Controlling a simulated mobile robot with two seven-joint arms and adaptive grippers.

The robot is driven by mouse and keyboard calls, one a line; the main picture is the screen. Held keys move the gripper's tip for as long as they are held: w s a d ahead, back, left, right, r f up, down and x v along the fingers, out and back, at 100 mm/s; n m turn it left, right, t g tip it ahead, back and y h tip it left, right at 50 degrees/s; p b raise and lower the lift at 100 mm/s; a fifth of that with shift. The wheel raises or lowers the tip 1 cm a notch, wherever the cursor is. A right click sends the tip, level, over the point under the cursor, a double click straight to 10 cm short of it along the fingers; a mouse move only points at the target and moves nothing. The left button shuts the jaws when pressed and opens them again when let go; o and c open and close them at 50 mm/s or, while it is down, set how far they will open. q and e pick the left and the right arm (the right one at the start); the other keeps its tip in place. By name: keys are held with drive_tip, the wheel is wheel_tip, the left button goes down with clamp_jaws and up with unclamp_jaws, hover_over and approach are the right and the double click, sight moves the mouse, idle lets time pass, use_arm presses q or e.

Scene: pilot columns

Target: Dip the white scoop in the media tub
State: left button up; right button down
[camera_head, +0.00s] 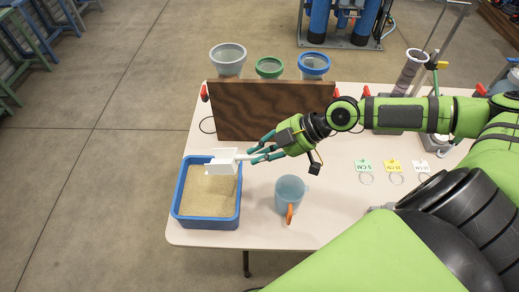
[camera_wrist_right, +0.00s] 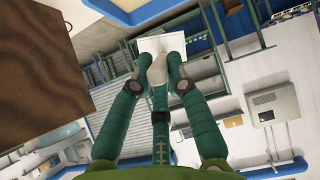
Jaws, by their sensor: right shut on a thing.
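The white scoop (camera_head: 221,166) is held by my right gripper (camera_head: 257,152), which is shut on its handle. The scoop is over the far part of the blue media tub (camera_head: 175,206), which holds tan granular media (camera_head: 208,196). I cannot tell whether the scoop touches the media. In the right wrist view the scoop (camera_wrist_right: 160,45) shows at the far end of my gripper's green fingers (camera_wrist_right: 160,78). My left gripper is not in view.
A brown wooden board (camera_head: 265,110) stands behind the tub and gripper. A blue jug (camera_head: 290,190) with an orange handle stands right of the tub. Grey, green and blue-rimmed buckets are behind the board. Small tags (camera_head: 363,166) with rings lie to the right.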

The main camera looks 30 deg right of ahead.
sight(244, 157)
drive_tip(key=shift+a, duration=0.1)
drive_tip(key=n, duration=0.3)
drive_tip(key=shift+s+b, duration=0.1)
drive_tip(key=shift+b, duration=0.2)
drive_tip(key=shift+a+p, duration=0.3)
drive_tip(key=shift+a, duration=0.15)
drive_tip(key=shift+w+a+f+g+h+p, duration=0.6)
drive_tip(key=shift+w+a+f+h+p, duration=0.25)
drive_tip(key=shift+w+a, duration=0.2)
drive_tip(key=shift+w+a+f+h+p, duration=0.15)
drive_tip(key=shift+a+h+p, duration=0.15)
drive_tip(key=shift+p, duration=0.1)
use_arm(q)
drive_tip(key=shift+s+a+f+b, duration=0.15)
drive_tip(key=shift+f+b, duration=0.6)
drive_tip(key=shift+b, duration=0.6)
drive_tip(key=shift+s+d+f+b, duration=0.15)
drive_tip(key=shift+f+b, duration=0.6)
drive_tip(key=shift+b, duration=0.6)
use_arm(e)
wheel_tip(244, 157, down, 10)
drive_tip(key=w+a, duration=0.1)
drive_tip(key=a, duration=0.1)
drive_tip(key=shift+w+a+r, duration=0.2)
drive_tip(key=shift+w, duration=0.15)
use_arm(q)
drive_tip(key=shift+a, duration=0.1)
